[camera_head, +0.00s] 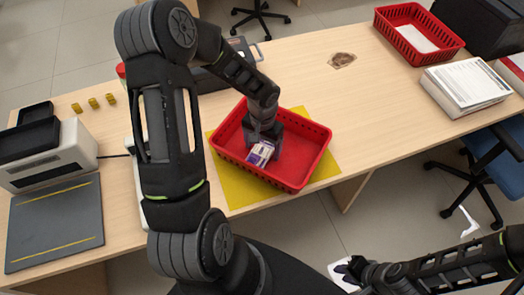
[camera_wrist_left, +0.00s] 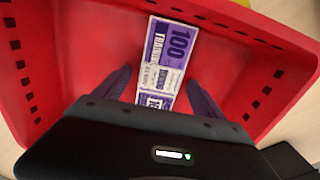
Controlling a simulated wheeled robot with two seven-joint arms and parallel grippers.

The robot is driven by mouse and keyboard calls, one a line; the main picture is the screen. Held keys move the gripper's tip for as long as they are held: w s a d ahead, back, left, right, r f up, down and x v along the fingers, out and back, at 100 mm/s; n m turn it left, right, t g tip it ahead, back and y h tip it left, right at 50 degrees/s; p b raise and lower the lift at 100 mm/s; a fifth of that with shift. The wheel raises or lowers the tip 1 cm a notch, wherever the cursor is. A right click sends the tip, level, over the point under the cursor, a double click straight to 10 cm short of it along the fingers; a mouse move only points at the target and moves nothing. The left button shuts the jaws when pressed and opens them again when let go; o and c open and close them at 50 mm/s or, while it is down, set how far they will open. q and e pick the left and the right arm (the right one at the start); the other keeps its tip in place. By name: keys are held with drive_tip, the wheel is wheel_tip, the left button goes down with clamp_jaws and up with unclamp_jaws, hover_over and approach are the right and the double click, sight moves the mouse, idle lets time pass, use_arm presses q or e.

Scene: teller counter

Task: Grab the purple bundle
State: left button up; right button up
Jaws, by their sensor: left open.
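The purple bundle (camera_head: 260,154) is a stack of purple and white notes marked 100. It lies inside the red basket (camera_head: 293,187) on the counter. In the left wrist view the bundle (camera_wrist_left: 171,52) lies lengthwise between my fingers. My left gripper (camera_head: 262,148) is down in the basket at the bundle. In the left wrist view my left gripper (camera_wrist_left: 160,85) is open, one finger on each side of the bundle, with gaps visible. The bundle's near end is hidden by the gripper body. My right gripper (camera_head: 350,272) is at the lower right, away from the basket; its jaw state is unclear.
The basket stands on a yellow mat (camera_head: 237,197). A second red basket (camera_head: 418,33) and a paper stack (camera_head: 467,87) are at the right. A white machine (camera_head: 48,158) and a dark mat (camera_head: 54,220) are at the left.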

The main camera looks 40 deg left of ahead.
sight(263, 150)
idle(0.4)
use_arm(q)
drive_tip(key=c, duration=1.7)
wheel_tip(263, 150, up, 10)
drive_tip(key=shift+r+b, duration=0.1)
drive_tip(key=shift+b, duration=0.4)
